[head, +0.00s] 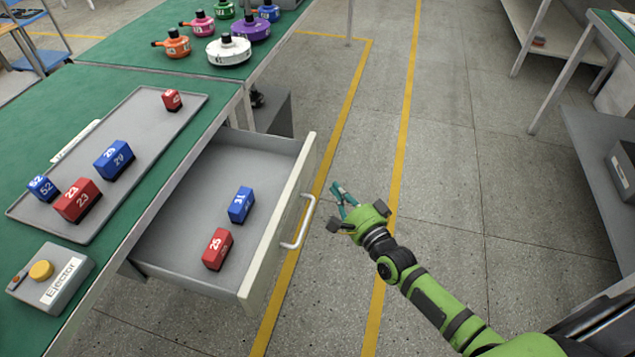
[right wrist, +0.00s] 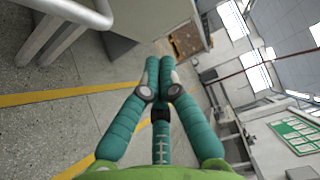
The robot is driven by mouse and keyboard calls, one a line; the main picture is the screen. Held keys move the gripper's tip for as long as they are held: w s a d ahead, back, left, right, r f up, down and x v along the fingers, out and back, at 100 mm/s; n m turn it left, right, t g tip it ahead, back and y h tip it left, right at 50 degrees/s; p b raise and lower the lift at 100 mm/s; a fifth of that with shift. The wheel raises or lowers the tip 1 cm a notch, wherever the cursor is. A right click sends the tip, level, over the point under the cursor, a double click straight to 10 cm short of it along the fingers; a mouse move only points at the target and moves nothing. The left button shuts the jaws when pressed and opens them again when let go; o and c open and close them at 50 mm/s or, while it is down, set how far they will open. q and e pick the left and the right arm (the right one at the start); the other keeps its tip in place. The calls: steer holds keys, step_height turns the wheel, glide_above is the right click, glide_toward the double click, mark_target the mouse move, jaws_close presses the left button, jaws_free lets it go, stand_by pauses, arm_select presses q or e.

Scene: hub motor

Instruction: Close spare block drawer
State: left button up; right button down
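The drawer (head: 190,240) under the green bench is pulled open. It holds a blue block (head: 241,205) and a red block (head: 219,248). Its pale front panel (head: 276,230) has a light curved handle (head: 300,222), and the handle also shows at the upper left of the right wrist view (right wrist: 66,28). My right gripper (head: 340,198) is over the floor, just right of the handle and apart from it. In the right wrist view its teal fingers (right wrist: 159,62) meet at the tips with nothing between them. My left gripper is not in view.
A grey tray (head: 140,122) with several red and blue blocks lies on the bench. An ejector box (head: 50,279) with a yellow button stands at the near left. Colored hub motors (head: 229,49) stand at the back. The floor right of the drawer is clear.

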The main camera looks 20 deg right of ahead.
mark_target(308, 170)
steer(key=w+a, duration=0.3)
steer(key=w, duration=0.1)
steer(key=shift+w+a, duration=0.3)
steer(key=shift+a, duration=0.1)
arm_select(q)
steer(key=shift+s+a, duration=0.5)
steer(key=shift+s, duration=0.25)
